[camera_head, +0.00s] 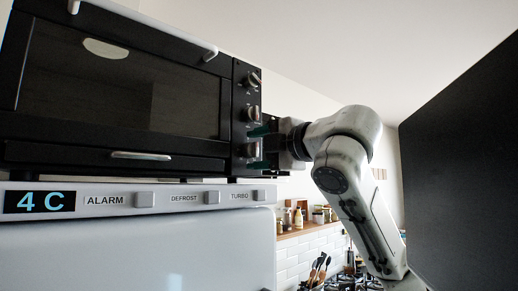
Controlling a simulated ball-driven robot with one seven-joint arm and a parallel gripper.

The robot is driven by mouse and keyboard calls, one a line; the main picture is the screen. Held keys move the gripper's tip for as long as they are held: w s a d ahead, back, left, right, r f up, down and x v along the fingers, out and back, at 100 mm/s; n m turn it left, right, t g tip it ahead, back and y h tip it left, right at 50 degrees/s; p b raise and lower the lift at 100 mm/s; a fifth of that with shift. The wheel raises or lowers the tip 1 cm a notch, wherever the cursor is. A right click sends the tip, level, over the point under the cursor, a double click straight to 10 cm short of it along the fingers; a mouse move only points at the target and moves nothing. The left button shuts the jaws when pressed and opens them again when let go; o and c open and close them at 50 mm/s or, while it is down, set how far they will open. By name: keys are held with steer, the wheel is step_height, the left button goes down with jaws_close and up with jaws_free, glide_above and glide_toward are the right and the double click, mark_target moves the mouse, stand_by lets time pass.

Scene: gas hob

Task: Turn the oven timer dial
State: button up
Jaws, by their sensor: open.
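The black oven (110,150) has three knobs in a column on its right panel: a top knob (254,79), a middle knob (251,114) and a bottom knob (251,149). Their labels are too small to read, so I cannot tell from lettering which is the timer dial. My gripper (258,148) comes in from the right at the bottom knob. Its green-tinted fingers are open, one above and one below that knob. I cannot tell whether they touch it.
The oven stands on a white fridge (120,245) with a 4 C display (40,202) and buttons. The oven door is shut. A shelf with jars (300,216) and a hob with utensils (318,270) are behind. A dark panel (465,160) fills the right side.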

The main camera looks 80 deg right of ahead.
steer(key=shift+c, duration=0.4)
steer(key=c, duration=1)
steer(key=shift+o, duration=0.2)
steer(key=shift+f+m, duration=0.1)
steer(key=shift+m, duration=0.2)
steer(key=m+b, duration=0.1)
steer(key=m, duration=0.3)
steer(key=shift+b, duration=0.35)
steer(key=shift+m+b, duration=0.5)
steer(key=shift+m, duration=1.8)
steer(key=o, duration=1)
